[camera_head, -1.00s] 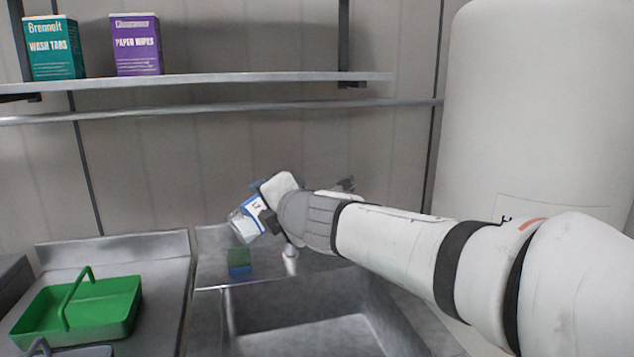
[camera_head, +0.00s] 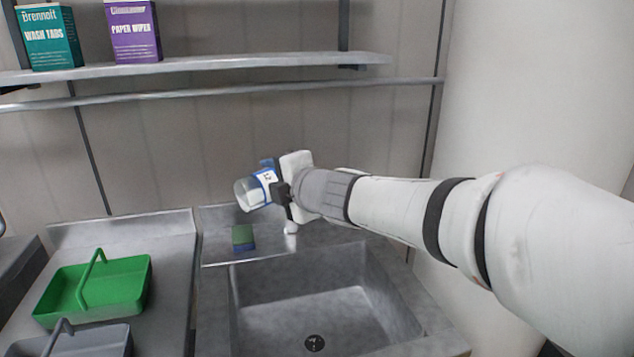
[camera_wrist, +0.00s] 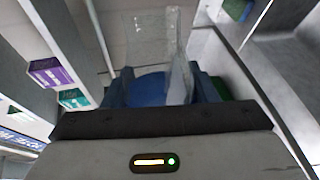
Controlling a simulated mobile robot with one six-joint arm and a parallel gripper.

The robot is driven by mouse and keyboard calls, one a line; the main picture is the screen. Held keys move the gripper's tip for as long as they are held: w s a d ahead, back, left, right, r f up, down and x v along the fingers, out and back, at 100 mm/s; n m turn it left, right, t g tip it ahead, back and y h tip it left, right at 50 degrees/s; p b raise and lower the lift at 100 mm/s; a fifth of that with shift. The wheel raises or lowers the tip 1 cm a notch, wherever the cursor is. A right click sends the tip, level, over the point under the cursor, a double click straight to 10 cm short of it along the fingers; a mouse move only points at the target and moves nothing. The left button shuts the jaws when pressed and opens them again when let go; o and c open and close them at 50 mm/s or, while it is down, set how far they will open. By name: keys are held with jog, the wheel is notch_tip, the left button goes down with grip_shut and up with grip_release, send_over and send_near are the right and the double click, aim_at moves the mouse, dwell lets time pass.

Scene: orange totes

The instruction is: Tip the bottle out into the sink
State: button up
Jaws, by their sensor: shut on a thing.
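A clear bottle (camera_head: 245,194) with a blue-and-white label is held nearly sideways above the back ledge of the sink, its clear end pointing left and a little down. My gripper (camera_head: 274,185) is shut on it. In the wrist view the clear bottle (camera_wrist: 155,45) stands out beyond the blue part between my gripper's fingers. The grey metal sink (camera_head: 315,290) lies below and to the right of the bottle, with a dark drain in its floor. Whether there is anything inside the bottle cannot be told.
A green-and-blue sponge (camera_head: 243,237) lies on the ledge behind the sink, beside a small white object (camera_head: 291,227). A green caddy (camera_head: 128,285) and a grey one (camera_head: 100,343) stand on the left counter. A shelf (camera_head: 200,69) above holds two boxes. The basin is clear.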

jog(key=shift+w+d+r+m+y+p, duration=0.1)
jog(key=shift+r+m+y+p, duration=0.4)
jog(key=shift+p, duration=1.4)
jog(key=shift+s+a+r+m+p, duration=0.2)
jog(key=shift+s+m+p, duration=0.1)
jog(key=shift+m, duration=0.1)
jog(key=shift+r+m+g+p, duration=0.3)
jog(key=shift+r+m+p, duration=0.15)
jog(key=shift+p, duration=0.95)
jog(key=shift+w+d+p, duration=0.1)
jog(key=shift+p, duration=0.25)
